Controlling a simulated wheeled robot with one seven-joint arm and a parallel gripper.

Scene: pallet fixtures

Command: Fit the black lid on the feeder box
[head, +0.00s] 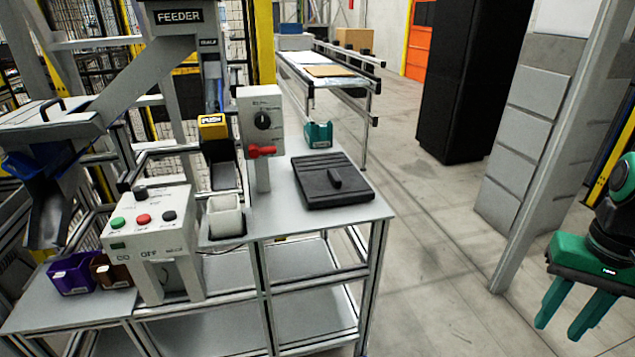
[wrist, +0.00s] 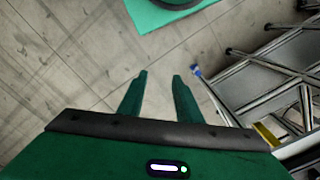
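The black lid (head: 318,186), a flat square plate with a raised handle, lies on the right part of the grey table (head: 290,222). The feeder (head: 165,62), a grey sloped structure under a FEEDER sign, stands at the upper left. I cannot tell clearly which part is its box opening. My gripper (head: 557,330) is at the far right, over the floor and well apart from the lid. It points down, open and empty. The wrist view also shows its two green fingers (wrist: 160,76) spread, with only floor between them.
A control post with a red handle (head: 262,152) stands left of the lid, and a teal bin (head: 318,134) behind it. A white cup (head: 225,216), a button box (head: 150,235) and a purple bin (head: 70,275) are further left. Floor between table and gripper is clear.

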